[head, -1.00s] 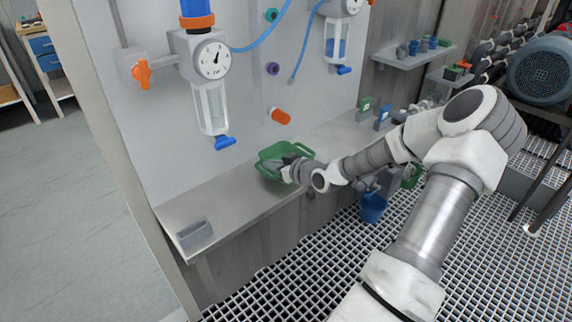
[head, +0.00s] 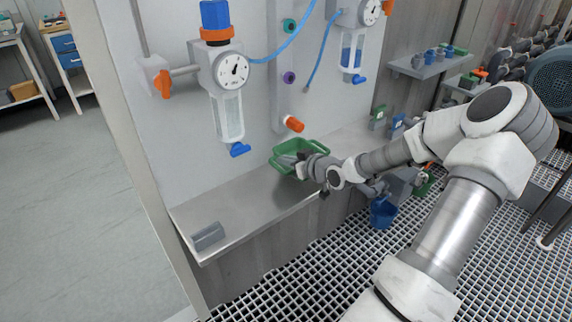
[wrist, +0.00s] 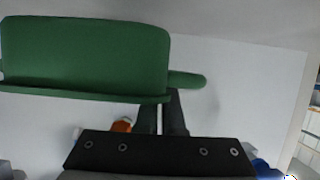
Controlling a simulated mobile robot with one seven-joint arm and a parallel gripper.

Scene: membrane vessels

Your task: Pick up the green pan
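The green pan (head: 300,147) shows in the head view close to the wall, over the metal ledge (head: 255,208). It has a handle loop at its right. My gripper (head: 297,161) is at its near side, fingers pointing at the rim. In the wrist view the pan (wrist: 85,55) fills the upper left, with a tab-like handle at its right. The two dark fingers of my gripper (wrist: 161,105) are close together and meet the pan's edge. They appear shut on it. The exact contact is hidden by the pan. The pan seems slightly above the ledge, but a gap is hard to see.
A grey block (head: 208,236) lies at the ledge's left end. An orange knob (head: 293,124) sticks out of the wall just above the pan. A gauge with a glass vessel (head: 230,118) hangs left of it. A blue cup (head: 383,212) is below the ledge.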

